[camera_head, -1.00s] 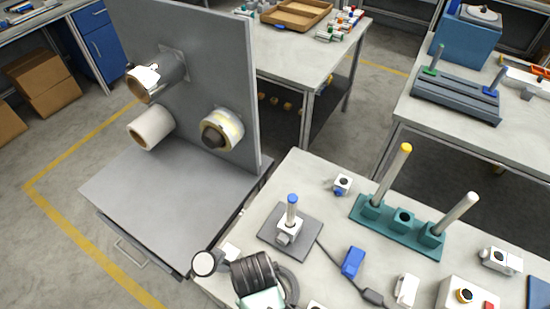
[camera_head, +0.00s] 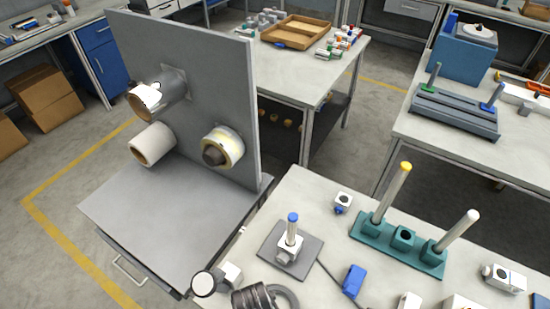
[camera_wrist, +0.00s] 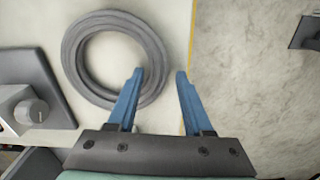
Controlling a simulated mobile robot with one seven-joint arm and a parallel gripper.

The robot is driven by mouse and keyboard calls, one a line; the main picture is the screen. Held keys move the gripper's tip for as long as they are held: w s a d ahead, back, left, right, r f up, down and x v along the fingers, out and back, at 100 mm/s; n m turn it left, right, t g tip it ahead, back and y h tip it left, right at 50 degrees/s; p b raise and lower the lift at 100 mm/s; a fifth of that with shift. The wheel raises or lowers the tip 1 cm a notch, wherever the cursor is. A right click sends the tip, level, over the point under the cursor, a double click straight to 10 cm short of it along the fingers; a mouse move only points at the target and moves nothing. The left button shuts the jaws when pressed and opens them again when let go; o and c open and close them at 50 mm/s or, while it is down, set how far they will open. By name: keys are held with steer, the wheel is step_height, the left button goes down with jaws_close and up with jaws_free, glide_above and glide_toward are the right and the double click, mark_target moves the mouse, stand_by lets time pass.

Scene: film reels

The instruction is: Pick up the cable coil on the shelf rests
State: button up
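A dark grey cable coil (camera_wrist: 73,60) lies flat on the pale bench top in the wrist view. Its edge also shows at the bottom of the head view (camera_head: 287,293), partly hidden by my arm. My gripper (camera_wrist: 160,76) is open and empty, with two blue fingers. In the wrist picture, the left finger overlaps the coil's lower right rim and the right finger lies just outside it. Part of the rim shows between them. I cannot tell the height gap. My fingers are not visible in the head view. I see no shelf rests under the coil.
A dark plate (camera_wrist: 40,75) with a grey device is left of the coil; the bench edge and floor (camera_wrist: 250,70) are to its right. The bench also holds a teal rack (camera_head: 370,232) and a blue block (camera_head: 353,281). A grey upright panel (camera_head: 225,90) bears several rolls.

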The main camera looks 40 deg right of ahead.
jaws_close()
steer(key=shift+r, duration=0.1)
